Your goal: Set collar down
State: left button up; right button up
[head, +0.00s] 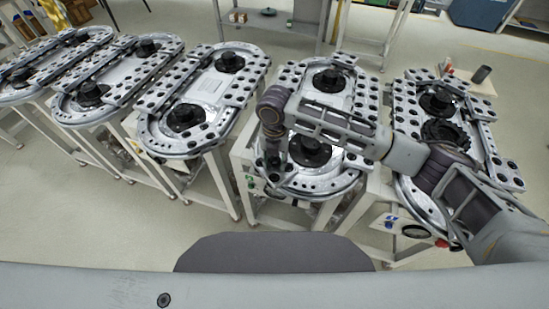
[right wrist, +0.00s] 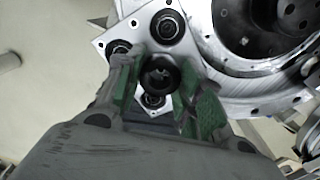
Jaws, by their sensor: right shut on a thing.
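The collar (right wrist: 160,74) is a dark ring with a round hole, seen end-on in the right wrist view. My right gripper (right wrist: 161,88) is shut on it, with a green-padded finger on each side. The collar is over a grey metal plate (right wrist: 107,40) at the corner of a ring track; I cannot tell whether it touches the plate. In the head view my right gripper (head: 272,155) points down at the left edge of the second track from the right (head: 330,187). The collar is not clear there. My left gripper is not in view.
Similar dark round parts (right wrist: 168,27) stand on the plate close around the held collar. A large round hub (right wrist: 265,25) lies to the right. More ring tracks (head: 205,95) on white stands line the left.

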aim_at(274, 160)
jog(key=shift+f, duration=0.1)
jog(key=o, duration=1.1)
jog(key=shift+r+b, duration=0.65)
jog(key=shift+r, duration=5.45)
